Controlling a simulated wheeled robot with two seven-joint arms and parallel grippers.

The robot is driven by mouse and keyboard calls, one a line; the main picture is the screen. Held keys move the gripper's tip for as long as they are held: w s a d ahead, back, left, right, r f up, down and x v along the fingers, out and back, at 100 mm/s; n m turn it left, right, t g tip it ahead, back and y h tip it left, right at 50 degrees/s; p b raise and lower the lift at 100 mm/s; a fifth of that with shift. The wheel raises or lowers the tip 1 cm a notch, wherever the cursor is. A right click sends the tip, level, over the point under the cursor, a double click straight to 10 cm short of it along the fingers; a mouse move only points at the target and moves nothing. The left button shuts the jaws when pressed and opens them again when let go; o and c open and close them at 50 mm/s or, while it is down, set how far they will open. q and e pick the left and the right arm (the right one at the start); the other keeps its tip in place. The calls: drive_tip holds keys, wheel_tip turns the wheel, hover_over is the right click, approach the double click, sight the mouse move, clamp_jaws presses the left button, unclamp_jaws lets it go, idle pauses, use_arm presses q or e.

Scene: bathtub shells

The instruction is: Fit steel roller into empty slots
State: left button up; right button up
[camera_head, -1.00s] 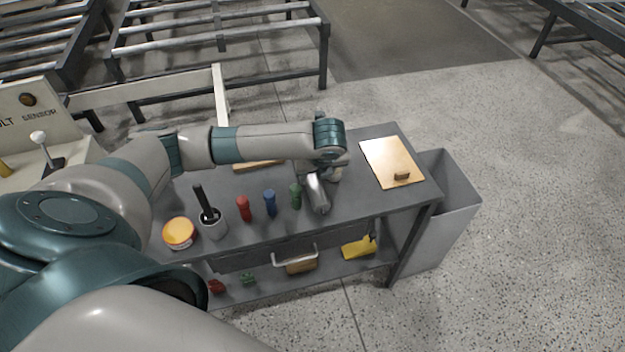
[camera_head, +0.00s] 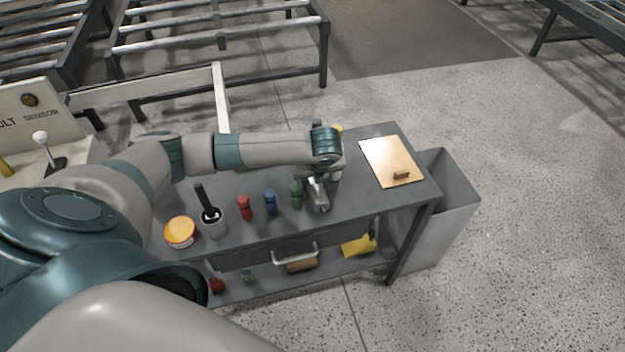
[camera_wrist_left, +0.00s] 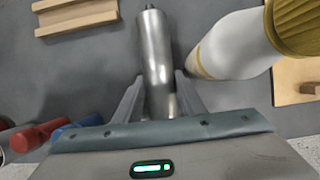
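A steel roller (camera_wrist_left: 155,60) shows in the left wrist view as a shiny silver cylinder with a thin pin at its far end. My left gripper (camera_wrist_left: 158,80) has one finger on each side of it, with the fingertips very close to its sides. Whether they press on it is not clear. In the head view my left gripper (camera_head: 318,185) is over the table's front part, right of the green bottle, with the roller's silver end (camera_head: 321,203) showing below the wrist. The slots cannot be made out. My right gripper is out of view.
The grey table (camera_head: 345,210) carries red (camera_head: 244,208), blue (camera_head: 270,203) and green (camera_head: 296,195) bottles, a yellow-topped tub (camera_head: 180,233), a cup (camera_head: 213,222) and a clipboard (camera_head: 392,158). A white bottle (camera_wrist_left: 228,45) stands close right of my gripper. A grey bin (camera_head: 450,200) stands right.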

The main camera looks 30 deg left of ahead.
use_arm(q)
drive_tip(key=shift+c, duration=1.2)
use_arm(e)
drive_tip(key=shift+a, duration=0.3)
use_arm(q)
drive_tip(key=shift+w+r, duration=0.1)
drive_tip(key=shift+r, duration=0.45)
wheel_tip(320, 180, up, 5)
drive_tip(key=shift+r+b, duration=0.1)
drive_tip(key=shift+b, duration=0.3)
wheel_tip(320, 180, up, 12)
drive_tip(key=b, duration=0.1)
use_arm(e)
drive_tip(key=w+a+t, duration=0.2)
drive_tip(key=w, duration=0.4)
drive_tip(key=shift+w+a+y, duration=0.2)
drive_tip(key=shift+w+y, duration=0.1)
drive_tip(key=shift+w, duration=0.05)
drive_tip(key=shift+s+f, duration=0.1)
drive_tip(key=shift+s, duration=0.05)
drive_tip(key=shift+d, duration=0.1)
